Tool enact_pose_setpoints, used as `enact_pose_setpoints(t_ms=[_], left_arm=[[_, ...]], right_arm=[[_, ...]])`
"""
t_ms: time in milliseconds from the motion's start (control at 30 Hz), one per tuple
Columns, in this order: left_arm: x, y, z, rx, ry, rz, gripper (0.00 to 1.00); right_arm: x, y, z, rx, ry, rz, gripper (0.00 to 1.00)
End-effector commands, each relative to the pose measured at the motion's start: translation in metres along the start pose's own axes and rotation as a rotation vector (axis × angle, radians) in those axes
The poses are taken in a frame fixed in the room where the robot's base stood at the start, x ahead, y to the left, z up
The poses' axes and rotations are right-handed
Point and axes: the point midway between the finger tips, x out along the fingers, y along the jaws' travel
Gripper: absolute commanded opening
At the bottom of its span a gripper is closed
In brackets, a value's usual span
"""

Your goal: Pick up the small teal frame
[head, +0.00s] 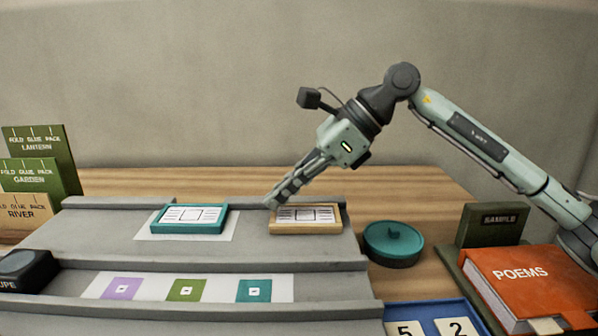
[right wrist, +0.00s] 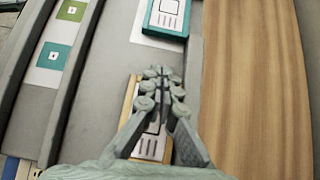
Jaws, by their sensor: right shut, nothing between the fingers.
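The small teal frame (head: 189,219) lies on a white sheet on the upper level of the grey stepped stand, left of centre in the head view. It also shows at the top of the right wrist view (right wrist: 168,17). A wooden frame (head: 306,219) of similar size lies to its right. My right gripper (head: 271,200) is shut and empty near the wooden frame's left end, apart from the teal frame. In the right wrist view its fingers (right wrist: 160,72) cover part of the wooden frame. My left gripper is not in view.
Purple, green and teal cards lie on a white strip (head: 210,288) on the lower step. A round teal lidded pot (head: 393,243) stands right of the stand (head: 270,254). Green and tan packs (head: 40,165) stand at left.

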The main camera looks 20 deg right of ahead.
Motion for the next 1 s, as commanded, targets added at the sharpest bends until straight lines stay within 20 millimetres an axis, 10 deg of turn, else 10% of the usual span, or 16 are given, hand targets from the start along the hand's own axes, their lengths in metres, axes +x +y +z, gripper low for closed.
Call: enact_pose_setpoints(t_ms=[333, 1000], left_arm=[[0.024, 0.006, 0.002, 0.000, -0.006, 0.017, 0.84], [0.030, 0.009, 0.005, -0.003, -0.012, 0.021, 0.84]], right_arm=[[0.048, 0.000, 0.024, -0.001, -0.003, 0.001, 0.00], [0.061, 0.000, 0.034, -0.001, -0.002, 0.001, 0.00]])
